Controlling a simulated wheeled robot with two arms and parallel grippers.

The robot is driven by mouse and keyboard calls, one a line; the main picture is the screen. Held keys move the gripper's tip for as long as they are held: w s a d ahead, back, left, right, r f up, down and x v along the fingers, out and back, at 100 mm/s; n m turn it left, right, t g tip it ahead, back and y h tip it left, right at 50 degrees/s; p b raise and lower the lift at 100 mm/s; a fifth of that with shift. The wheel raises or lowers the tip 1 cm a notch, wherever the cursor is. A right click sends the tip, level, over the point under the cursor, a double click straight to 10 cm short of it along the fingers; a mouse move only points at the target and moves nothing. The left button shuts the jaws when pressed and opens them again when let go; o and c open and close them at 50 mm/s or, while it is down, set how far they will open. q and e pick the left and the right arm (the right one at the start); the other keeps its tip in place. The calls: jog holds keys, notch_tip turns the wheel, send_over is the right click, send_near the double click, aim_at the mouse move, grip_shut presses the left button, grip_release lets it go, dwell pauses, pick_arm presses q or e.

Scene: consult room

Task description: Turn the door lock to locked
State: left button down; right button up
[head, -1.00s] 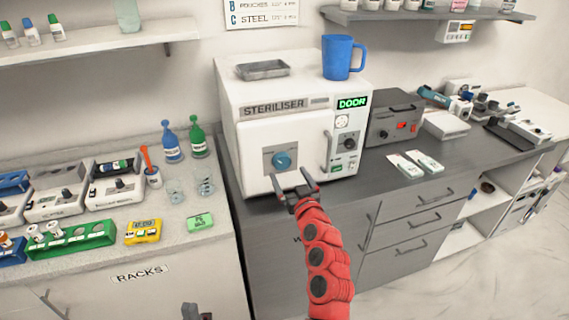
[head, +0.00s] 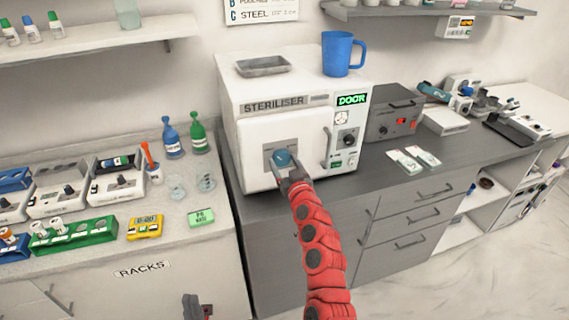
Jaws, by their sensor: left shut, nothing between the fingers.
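The white steriliser (head: 250,140) stands on the dark counter, with a lit green DOOR sign (head: 352,100) at its upper right. On its front is a round blue knob (head: 283,157) on a grey plate (head: 268,150). My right gripper (head: 284,169), on the red arm, is at the knob and covers its lower part. I cannot tell whether its fingers are closed on the knob or how the knob is turned. My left gripper (head: 197,307) is low at the bottom edge, shut and empty, far from the steriliser.
A grey tray (head: 262,66) and a blue mug (head: 341,54) stand on top of the steriliser. A dark grey device (head: 392,120) stands to its right. Bottles, glasses and racks crowd the left counter. A vertical handle (head: 328,146) sticks out right of the knob.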

jog(key=c, duration=0.9)
jog(key=shift+m, duration=0.3)
jog(key=m, duration=0.3)
jog(key=shift+m, duration=0.4)
jog(key=m, duration=0.3)
jog(key=shift+m, duration=0.3)
jog(key=m, duration=0.5)
jog(key=shift+p, duration=0.3)
jog(key=m, duration=0.4)
jog(key=shift+m+p, duration=0.3)
jog(key=shift+p, duration=0.1)
jog(key=shift+m, duration=0.3)
